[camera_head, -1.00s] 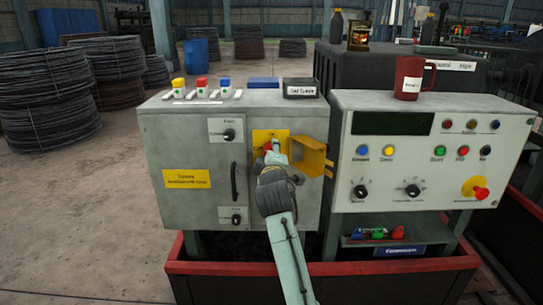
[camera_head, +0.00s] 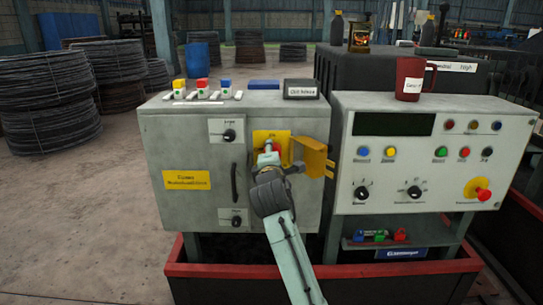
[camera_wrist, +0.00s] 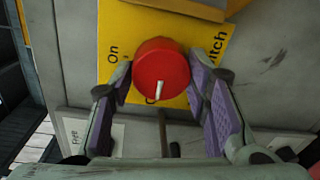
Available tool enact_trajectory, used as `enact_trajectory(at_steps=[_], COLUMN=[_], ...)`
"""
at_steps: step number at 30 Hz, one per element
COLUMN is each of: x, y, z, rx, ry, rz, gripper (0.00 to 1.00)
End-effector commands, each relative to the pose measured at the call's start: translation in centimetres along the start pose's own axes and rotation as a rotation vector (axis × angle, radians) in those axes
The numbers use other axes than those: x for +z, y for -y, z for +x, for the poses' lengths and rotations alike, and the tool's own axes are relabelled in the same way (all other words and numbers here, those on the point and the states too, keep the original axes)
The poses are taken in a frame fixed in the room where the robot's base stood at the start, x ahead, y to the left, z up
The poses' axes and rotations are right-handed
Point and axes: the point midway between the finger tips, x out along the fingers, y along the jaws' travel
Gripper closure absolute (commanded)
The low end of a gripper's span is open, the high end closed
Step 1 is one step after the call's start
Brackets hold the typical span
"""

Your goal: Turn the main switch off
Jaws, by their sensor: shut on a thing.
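The main switch is a red round knob (camera_wrist: 162,68) on a yellow plate (camera_wrist: 120,28) that carries the word "On" at the left and part of "switch" at the right. A white mark on the knob points down in the wrist view, towards lettering that the knob mostly hides. My gripper (camera_wrist: 167,84) is shut on the knob, with one purple-padded finger on each side. In the head view my gripper (camera_head: 268,160) is at the yellow plate on the grey cabinet (camera_head: 190,145), and it hides most of the knob.
A yellow hinged cover (camera_head: 315,158) stands open just right of the switch. A control panel (camera_head: 425,150) with buttons, dials and a red emergency stop (camera_head: 483,195) is at the right. A black door handle (camera_head: 234,182) is left of my arm. A red-edged base (camera_head: 320,270) runs below.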

Motion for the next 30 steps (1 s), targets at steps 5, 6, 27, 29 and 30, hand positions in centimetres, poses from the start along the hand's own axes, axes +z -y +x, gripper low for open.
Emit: enact_trajectory(at_steps=[5,6,27,29,30], x=[0.11,0.11,0.02,0.02,0.01], y=[-0.16,-0.17,-0.06,-0.05,-0.04], z=[0.01,0.01,0.00,-0.08,-0.23], rx=[0.003,0.003,0.001,0.001,0.001], ry=[0.003,0.003,0.001,0.001,0.001], rz=[-0.007,-0.007,-0.004,-0.004,-0.004], gripper=[0.85,0.85,0.36,0.36,0.36])
